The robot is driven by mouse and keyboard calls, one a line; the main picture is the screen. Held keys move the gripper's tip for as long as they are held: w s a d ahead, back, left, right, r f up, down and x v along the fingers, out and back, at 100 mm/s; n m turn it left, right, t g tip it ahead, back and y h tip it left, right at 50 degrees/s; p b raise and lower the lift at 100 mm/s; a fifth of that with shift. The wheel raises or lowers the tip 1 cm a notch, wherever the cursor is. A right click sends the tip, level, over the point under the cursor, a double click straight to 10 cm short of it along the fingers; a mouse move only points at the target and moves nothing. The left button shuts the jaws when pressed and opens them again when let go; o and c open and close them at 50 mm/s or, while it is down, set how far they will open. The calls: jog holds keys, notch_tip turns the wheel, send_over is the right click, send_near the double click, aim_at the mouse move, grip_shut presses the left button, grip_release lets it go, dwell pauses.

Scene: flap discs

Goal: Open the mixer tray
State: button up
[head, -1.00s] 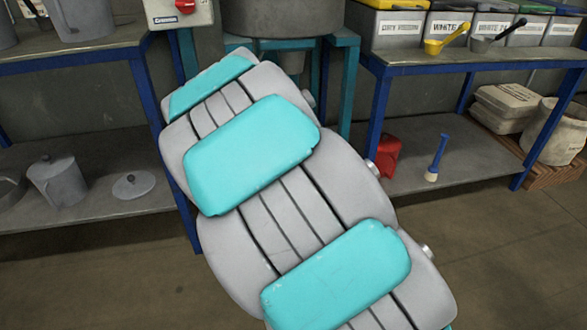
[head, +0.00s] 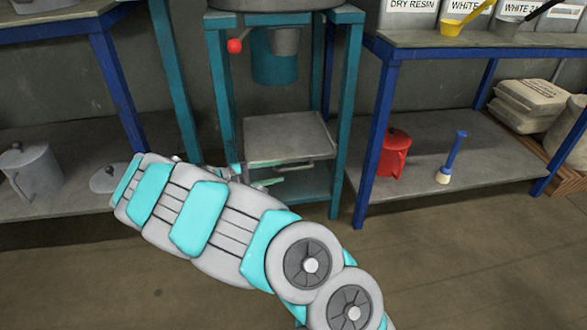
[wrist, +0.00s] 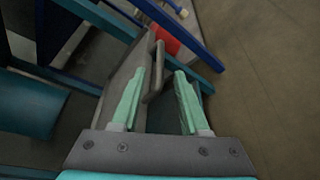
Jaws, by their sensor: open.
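The mixer tray (head: 290,135) is a flat grey slab low in the teal mixer stand (head: 346,110), below the hanging outlet. Its bar handle (head: 296,166) runs along the front edge. My gripper (head: 278,178) is at the left part of that front edge, near the handle. In the wrist view the tray (wrist: 122,75) lies left of centre and the handle (wrist: 154,72) sits between the two green fingers of my open gripper (wrist: 161,76), around their tips. I cannot tell whether either finger touches the handle.
A blue-framed bench (head: 376,150) stands to the right, with a red can (head: 394,155) and a blue-handled brush (head: 453,157) on its lower shelf. Another bench with a grey jug (head: 32,170) is at left. The floor (head: 460,270) in front is clear.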

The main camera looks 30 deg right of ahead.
aim_at(289, 170)
jog(key=x, duration=0.7)
jog(key=shift+s+b, duration=0.1)
jog(key=shift+b, duration=0.3)
grip_shut()
jog(key=shift+f, duration=0.1)
dwell(0.9)
